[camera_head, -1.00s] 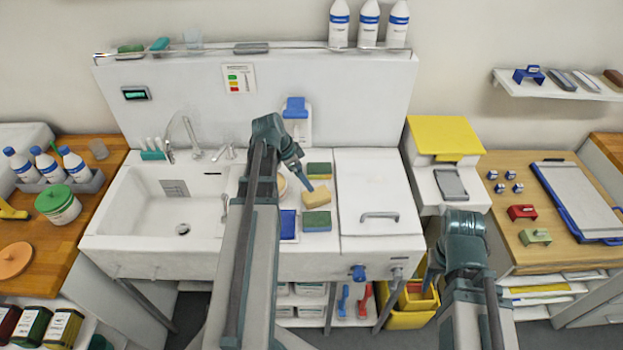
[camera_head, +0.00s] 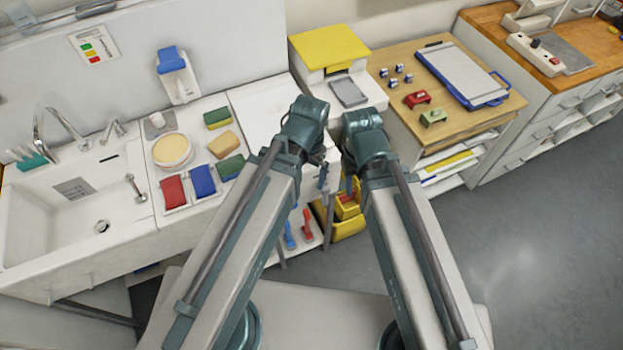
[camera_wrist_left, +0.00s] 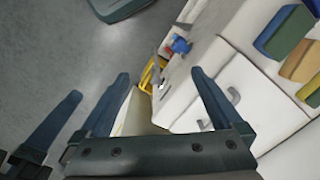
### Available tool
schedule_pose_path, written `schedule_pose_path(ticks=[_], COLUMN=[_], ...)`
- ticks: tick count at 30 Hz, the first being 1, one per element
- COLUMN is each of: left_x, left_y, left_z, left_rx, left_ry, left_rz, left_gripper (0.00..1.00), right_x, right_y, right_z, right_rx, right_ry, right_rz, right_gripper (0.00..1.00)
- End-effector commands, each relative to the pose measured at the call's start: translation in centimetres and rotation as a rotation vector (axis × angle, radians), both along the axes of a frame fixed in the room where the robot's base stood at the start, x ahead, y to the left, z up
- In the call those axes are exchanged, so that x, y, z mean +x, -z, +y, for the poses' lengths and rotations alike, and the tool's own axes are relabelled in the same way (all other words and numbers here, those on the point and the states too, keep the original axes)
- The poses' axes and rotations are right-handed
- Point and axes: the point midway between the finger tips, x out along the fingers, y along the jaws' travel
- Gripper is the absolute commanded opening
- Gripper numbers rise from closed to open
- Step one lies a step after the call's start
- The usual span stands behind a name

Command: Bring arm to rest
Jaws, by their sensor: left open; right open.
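Both of my arms reach forward side by side in the head view, wrists close together and bent downward. My left gripper (camera_head: 323,176) hangs in front of the white sink unit, small and partly hidden by the wrist. In the left wrist view, my left gripper (camera_wrist_left: 160,76) is open, with nothing between its two fingers. My right gripper (camera_head: 352,187) hangs just to its right, mostly hidden by its wrist. A dark blue finger, apparently of my right gripper, shows at the left of the wrist view.
A yellow bin (camera_head: 347,222) stands below the grippers. Grey floor (camera_head: 530,220) is clear at the right.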

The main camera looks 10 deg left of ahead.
Motion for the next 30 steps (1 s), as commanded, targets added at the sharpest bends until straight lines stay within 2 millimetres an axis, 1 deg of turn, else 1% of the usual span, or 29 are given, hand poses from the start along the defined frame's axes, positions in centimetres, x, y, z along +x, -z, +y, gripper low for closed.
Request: schedule_pose_path(ticks=[1,5,16,20,25,27,30], left_x=[-0.9,-1.7,-1.9,-1.8,-1.8,-1.8,-1.8], left_y=[0.0,-0.1,0.1,1.6,4.6,5.1,4.8], left_z=[-0.8,-1.7,-1.9,-1.9,-1.9,-1.9,-1.9], left_rx=[0.018,0.045,0.051,0.049,0.049,0.049,0.049], left_ry=[-0.004,-0.027,-0.035,-0.035,-0.034,-0.034,-0.034], left_rz=[-0.001,-0.004,-0.004,-0.005,-0.005,-0.005,-0.005], left_gripper=[1.00,1.00,1.00,1.00,1.00,1.00,1.00], right_x=[0.0,0.0,0.0,0.0,0.0,0.0,0.0], right_y=[0.0,0.0,0.2,1.7,4.7,5.2,4.9], right_z=[0.0,0.0,0.0,0.0,0.0,0.0,0.0], right_rx=[0.000,0.000,0.000,0.000,0.000,0.000,0.000], right_ry=[0.000,0.000,0.000,0.000,0.000,0.000,0.000], right_rz=[0.000,0.000,0.000,0.000,0.000,0.000,0.000], right_gripper=[0.50,0.50,0.50,0.50,0.50,0.50,0.50])
